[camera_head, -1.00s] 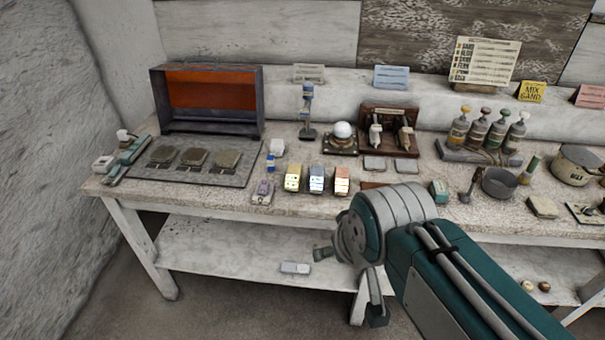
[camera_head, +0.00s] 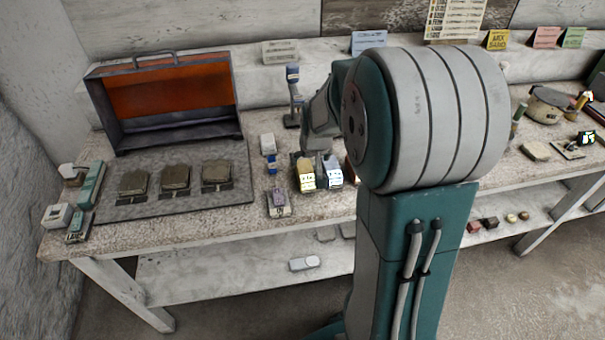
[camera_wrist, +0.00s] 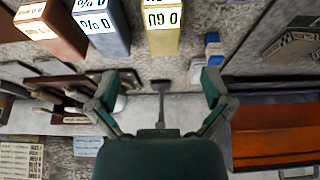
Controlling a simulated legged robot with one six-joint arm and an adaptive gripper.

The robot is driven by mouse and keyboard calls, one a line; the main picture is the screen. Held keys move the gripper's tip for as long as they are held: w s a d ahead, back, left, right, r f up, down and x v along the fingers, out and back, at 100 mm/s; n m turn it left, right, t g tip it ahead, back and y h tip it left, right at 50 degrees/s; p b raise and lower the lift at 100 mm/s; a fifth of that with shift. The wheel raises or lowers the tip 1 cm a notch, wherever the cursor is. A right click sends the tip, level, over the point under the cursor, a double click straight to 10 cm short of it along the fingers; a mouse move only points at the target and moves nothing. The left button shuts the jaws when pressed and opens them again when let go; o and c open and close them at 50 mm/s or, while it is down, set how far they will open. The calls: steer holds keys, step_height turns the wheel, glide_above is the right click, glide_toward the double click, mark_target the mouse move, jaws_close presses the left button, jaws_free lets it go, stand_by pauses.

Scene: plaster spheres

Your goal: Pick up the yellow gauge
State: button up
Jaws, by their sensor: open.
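The yellow gauge (camera_head: 306,178) stands upright on the worktop, left of a blue-grey gauge (camera_head: 331,173). In the wrist view the yellow gauge (camera_wrist: 163,35) shows at the top, beyond my fingertips and between their lines. My gripper (camera_wrist: 158,85) is open and empty, with its two teal fingers spread apart. In the head view my own arm hides most of the orange gauge, and my fingers are hard to make out.
An open case with an orange lining (camera_head: 170,95) stands behind a grey mat (camera_head: 245,180) bearing 3 dark blocks. The table's front edge is close to the gauges.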

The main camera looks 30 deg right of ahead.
mark_target(306, 173)
steer(key=x, duration=0.4)
steer(key=shift+f, duration=0.15)
steer(key=shift+w+a+f, duration=0.1)
steer(key=shift+w+f, duration=0.1)
steer(key=shift+f, duration=0.3)
steer(key=x, duration=0.4)
steer(key=shift+a+f, duration=0.15)
steer(key=shift+f, duration=0.3)
steer(key=c, duration=1.3)
